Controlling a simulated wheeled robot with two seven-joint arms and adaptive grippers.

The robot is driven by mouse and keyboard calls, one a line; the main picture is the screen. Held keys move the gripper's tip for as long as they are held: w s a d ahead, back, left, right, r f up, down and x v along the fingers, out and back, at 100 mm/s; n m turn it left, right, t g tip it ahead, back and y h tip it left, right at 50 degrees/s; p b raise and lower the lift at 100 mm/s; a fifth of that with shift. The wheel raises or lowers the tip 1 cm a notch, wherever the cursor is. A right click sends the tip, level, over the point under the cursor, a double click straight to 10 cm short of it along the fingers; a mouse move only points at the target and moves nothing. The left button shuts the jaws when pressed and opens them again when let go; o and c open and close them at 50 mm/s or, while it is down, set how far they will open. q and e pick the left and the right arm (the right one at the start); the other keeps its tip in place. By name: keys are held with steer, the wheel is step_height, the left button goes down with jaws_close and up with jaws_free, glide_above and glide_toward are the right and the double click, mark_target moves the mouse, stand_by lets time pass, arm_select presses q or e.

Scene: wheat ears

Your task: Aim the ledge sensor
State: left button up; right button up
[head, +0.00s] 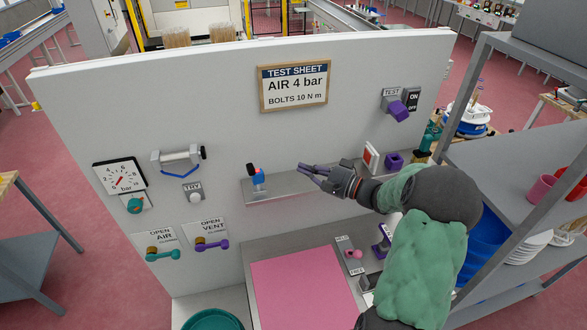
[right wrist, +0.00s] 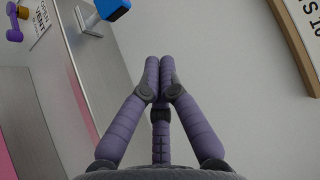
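The ledge sensor appears to be the small blue block (head: 258,178) with a black and red part at its upper left, standing on the grey wall ledge (head: 285,186). In the right wrist view its blue body (right wrist: 114,8) is cut by the top edge, beside a pale bracket. My right gripper (head: 308,173) is above the ledge, to the right of the sensor and apart from it. It is empty. In the head view its purple fingertips stand apart; in the wrist view two fingers (right wrist: 159,62) run close together, with the third behind them. My left gripper is out of view.
A framed test sheet (head: 293,86) hangs above the ledge. A red and white box (head: 371,157) and a purple block (head: 394,161) are at the ledge's right end. A pressure gauge (head: 120,175) and valve handles are to the left. A grey shelf rack (head: 505,165) stands at right.

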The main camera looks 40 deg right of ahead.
steer(key=o, duration=0.5)
steer(key=shift+s, duration=0.15)
steer(key=o, duration=0.5)
steer(key=a+n+y, duration=0.1)
steer(key=w+a+n+g+y, duration=0.1)
steer(key=a+r+n+y, duration=0.1)
steer(key=a, duration=0.1)
steer(key=shift+w+g+p, duration=0.3)
steer(key=shift+g+p, duration=0.1)
steer(key=a+n+g+y+p, duration=0.3)
steer(key=a+n+g, duration=1.1)
steer(key=n, duration=0.1)
steer(key=n+g+h+p, duration=0.3)
steer(key=n+h+p, duration=0.2)
steer(key=n+h, duration=0.8)
glide_toward(249, 166)
steer(key=f+h, duration=0.1)
steer(key=f, duration=0.2)
steer(key=s+d+f+m, duration=0.1)
steer(key=f, duration=0.2)
steer(key=f+m+h, duration=0.1)
steer(key=f, duration=0.2)
steer(key=shift+s+d+f+h+p, duration=0.2)
steer(key=shift+d+h+p, duration=0.1)
steer(key=shift+p, duration=0.1)
